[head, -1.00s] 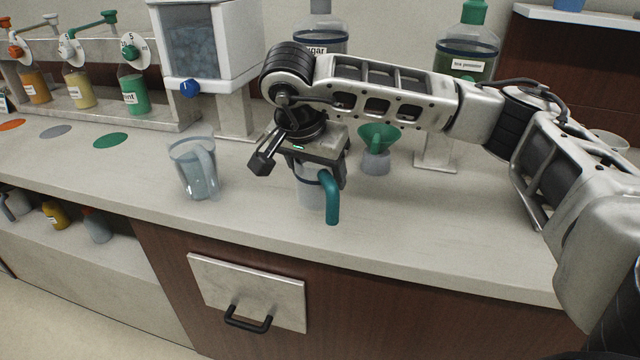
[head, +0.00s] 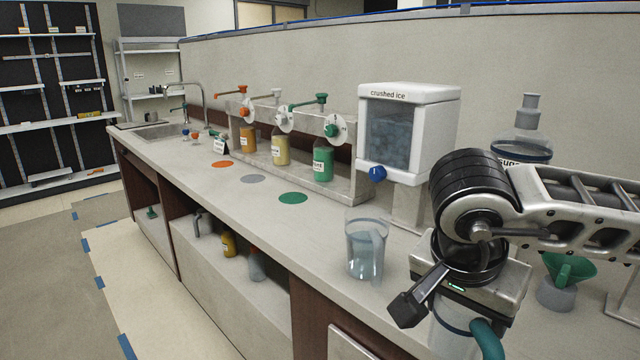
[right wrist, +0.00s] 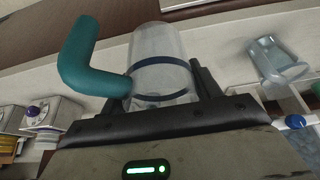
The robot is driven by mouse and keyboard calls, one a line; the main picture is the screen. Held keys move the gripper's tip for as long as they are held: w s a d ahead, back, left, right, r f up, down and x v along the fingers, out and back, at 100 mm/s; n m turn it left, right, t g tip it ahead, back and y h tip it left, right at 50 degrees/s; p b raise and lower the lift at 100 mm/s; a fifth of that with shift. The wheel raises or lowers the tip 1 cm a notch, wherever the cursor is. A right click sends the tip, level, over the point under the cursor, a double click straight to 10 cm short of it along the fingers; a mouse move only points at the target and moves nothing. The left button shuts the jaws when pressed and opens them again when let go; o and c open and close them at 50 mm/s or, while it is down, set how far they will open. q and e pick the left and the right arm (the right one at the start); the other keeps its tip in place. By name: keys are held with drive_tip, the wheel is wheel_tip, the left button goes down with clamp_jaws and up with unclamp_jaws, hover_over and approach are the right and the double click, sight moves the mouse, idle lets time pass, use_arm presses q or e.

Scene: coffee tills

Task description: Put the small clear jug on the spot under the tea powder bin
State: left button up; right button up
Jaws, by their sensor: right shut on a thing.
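My right gripper (head: 450,306) is shut on a small clear jug (head: 450,338) with a dark band and a teal handle (head: 488,340). The jug is at the right bottom of the head view, its lower part cut off by the frame edge. In the right wrist view the jug (right wrist: 160,62) sits between the two fingers, its handle to the left. I cannot tell whether its base touches the counter. The tea powder bin and the spot under it are outside the head view now. My left gripper is not in view.
A larger clear pitcher (head: 367,248) stands on the counter left of my right gripper. Behind are the crushed ice dispenser (head: 408,130), the sugar bin (head: 525,150) and a green funnel (head: 568,270) on a grey base. Colored discs (head: 293,198) mark the counter at left.

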wheel_tip(320, 180, down, 11)
drive_tip(key=n+t+y, duration=0.1)
drive_tip(key=n+y, duration=0.2)
drive_tip(key=n, duration=0.6)
drive_tip(key=shift+s+a+n, duration=0.3)
drive_tip(key=shift+s+a, duration=0.05)
